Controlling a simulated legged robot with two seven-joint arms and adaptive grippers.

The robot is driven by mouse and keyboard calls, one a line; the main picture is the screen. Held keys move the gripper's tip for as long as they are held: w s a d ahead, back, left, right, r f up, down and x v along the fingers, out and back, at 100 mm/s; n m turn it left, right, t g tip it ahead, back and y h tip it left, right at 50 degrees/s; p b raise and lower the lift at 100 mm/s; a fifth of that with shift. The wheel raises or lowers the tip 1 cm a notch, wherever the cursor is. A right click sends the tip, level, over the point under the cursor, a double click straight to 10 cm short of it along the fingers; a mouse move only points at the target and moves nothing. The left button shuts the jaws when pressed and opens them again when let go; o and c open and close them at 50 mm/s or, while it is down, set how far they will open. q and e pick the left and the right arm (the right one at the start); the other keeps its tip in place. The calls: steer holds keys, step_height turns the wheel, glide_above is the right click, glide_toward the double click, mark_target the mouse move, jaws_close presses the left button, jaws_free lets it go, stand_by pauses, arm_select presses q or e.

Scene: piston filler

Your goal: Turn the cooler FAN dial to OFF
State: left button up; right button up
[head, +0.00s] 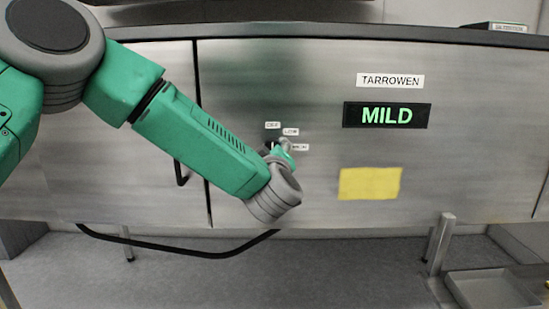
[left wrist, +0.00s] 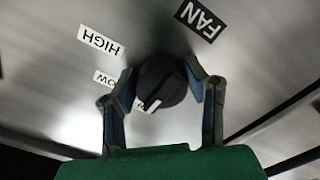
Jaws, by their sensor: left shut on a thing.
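The FAN dial (left wrist: 160,84) is a round black knob on the steel front, in the upper middle of the left wrist view. My left gripper (left wrist: 161,86) has a finger on each side of it and is shut on it. A thin pale mark on the dial runs toward the lower label, but its exact setting is hard to tell. The HIGH label (left wrist: 100,46), the LOW label (left wrist: 112,80) and the FAN label (left wrist: 200,20) show around it. In the head view the OFF label (head: 272,125) is above the dial, which my wrist mostly hides. My right gripper is out of view.
Right of the dial are a lit MILD display (head: 387,115), a TARROWEN label (head: 390,80) and a blank yellow note (head: 369,183). A black handle (head: 180,173) is behind my left arm.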

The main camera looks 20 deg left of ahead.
arm_select(q)
steer(key=shift+s+d+f, duration=0.1)
steer(key=shift+f, duration=0.35)
steer(key=o, duration=1)
steer(key=shift+o, duration=0.8)
steer(key=shift+r, duration=0.2)
steer(key=v, duration=1.1)
steer(key=shift+s, duration=0.35)
